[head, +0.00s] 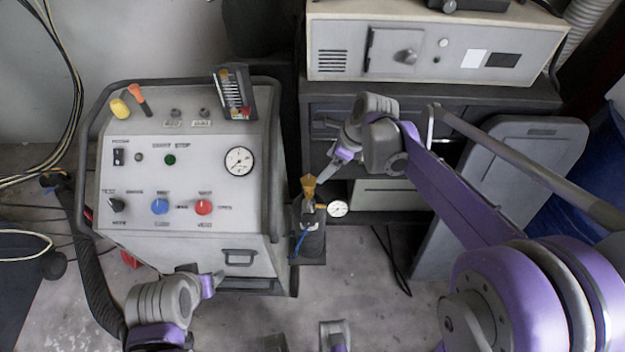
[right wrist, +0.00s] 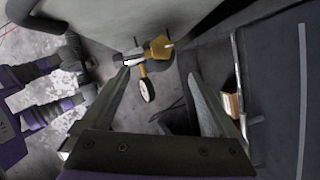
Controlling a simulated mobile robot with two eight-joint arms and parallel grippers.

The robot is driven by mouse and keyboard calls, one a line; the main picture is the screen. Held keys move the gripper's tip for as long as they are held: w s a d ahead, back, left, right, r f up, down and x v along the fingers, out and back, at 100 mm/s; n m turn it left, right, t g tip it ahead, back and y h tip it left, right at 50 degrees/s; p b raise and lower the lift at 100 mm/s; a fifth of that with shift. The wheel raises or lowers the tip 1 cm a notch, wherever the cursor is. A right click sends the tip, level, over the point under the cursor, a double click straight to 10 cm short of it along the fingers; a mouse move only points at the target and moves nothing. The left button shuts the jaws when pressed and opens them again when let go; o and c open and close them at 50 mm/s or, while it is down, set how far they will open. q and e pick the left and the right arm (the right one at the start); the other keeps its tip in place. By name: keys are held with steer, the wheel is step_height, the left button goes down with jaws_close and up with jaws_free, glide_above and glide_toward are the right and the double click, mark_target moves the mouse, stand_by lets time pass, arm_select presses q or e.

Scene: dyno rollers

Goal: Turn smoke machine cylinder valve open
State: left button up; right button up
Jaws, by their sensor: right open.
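The smoke machine (head: 185,185) is a grey cabinet with a sloped panel at left in the head view. A dark cylinder (head: 311,238) stands at its right side, with a brass valve (head: 308,187) on top and a white round gauge (head: 338,208). In the right wrist view, the valve (right wrist: 160,46) and gauge (right wrist: 147,90) show beyond the fingers. My right gripper (head: 326,172) is open, just above and right of the valve, and its fingers (right wrist: 158,74) hold nothing. My left gripper (head: 217,281) is low in front of the machine, apart from the cylinder; its jaw gap is unclear.
A dark bench (head: 430,95) with a beige unit (head: 430,50) stands behind my right arm. A grey panel (head: 500,190) leans at right. Black hoses and cables (head: 85,270) lie at left. Bare concrete floor (head: 350,275) is in front of the cylinder.

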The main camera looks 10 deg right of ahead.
mark_target(310, 181)
steer(key=shift+m, duration=0.4)
steer(key=b+x, duration=0.1)
steer(key=x, duration=1)
steer(key=shift+w+a, duration=0.15)
steer(key=shift+w, duration=0.1)
steer(key=shift+c, duration=0.3)
steer(key=c, duration=1.3)
